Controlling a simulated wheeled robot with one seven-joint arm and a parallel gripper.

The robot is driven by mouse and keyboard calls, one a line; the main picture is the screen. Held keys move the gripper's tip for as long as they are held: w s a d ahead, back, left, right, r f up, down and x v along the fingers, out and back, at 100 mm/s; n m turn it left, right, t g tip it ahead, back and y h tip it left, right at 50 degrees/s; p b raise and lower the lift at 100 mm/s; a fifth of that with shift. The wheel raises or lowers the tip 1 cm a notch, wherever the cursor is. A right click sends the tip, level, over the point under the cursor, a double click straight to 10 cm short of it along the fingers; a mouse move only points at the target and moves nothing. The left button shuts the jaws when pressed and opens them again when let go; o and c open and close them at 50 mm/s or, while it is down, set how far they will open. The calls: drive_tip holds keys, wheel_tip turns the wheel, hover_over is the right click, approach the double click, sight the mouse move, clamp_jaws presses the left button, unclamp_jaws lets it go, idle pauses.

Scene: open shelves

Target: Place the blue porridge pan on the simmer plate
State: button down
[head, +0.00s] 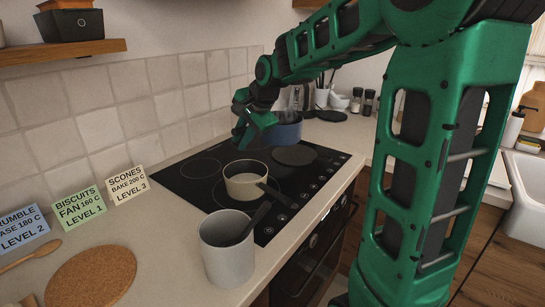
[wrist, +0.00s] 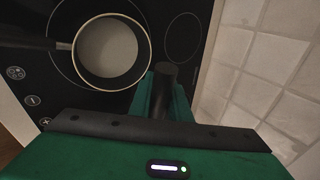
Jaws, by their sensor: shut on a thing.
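The blue pan (head: 287,129) is at the back right of the black hob in the head view, right beside my gripper (head: 257,126). My gripper is shut on a dark handle (wrist: 164,76), seen between its fingers (wrist: 162,96) in the wrist view; it appears to be the blue pan's. The pan's body is out of the wrist view. I cannot tell whether its base touches the hob. A dark round plate (head: 295,156), apparently the simmer plate, lies at the hob's right, in front of the blue pan, with nothing on it.
A cream pan (head: 239,186) stands on the front of the hob, also in the wrist view (wrist: 108,50). A grey crock (head: 226,262) stands near the front edge. Label cards (head: 128,185) line the left wall. Shakers and jars stand behind right.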

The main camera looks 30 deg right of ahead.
drive_tip(key=shift+w+d+f, duration=0.45)
drive_tip(key=shift+d+f, duration=1)
drive_tip(key=shift+f, duration=0.15)
drive_tip(key=shift+w+d+f, duration=0.45)
drive_tip(key=shift+d+f, duration=1.05)
drive_tip(key=shift+f, duration=0.1)
drive_tip(key=shift+w+d+f, duration=0.45)
drive_tip(key=shift+d+f, duration=1)
drive_tip(key=shift+f, duration=0.15)
drive_tip(key=c, duration=1.6)
unclamp_jaws()
drive_tip(key=shift+f, duration=0.1)
drive_tip(key=shift+c, duration=0.2)
drive_tip(key=v, duration=1.2)
drive_tip(key=s+a+f+n+g, duration=0.1)
drive_tip(key=s+f+n+g, duration=0.1)
drive_tip(key=s, duration=0.9)
drive_tip(key=s+a+f+n+g, duration=0.1)
drive_tip(key=s+f+n, duration=0.3)
drive_tip(key=s, duration=0.7)
drive_tip(key=s+a+f+n+g, duration=0.2)
drive_tip(key=s+f+n+g, duration=0.1)
drive_tip(key=s, duration=0.9)
drive_tip(key=shift+f+g+h, duration=0.4)
drive_tip(key=shift+f+g, duration=0.1)
drive_tip(key=shift+f, duration=0.1)
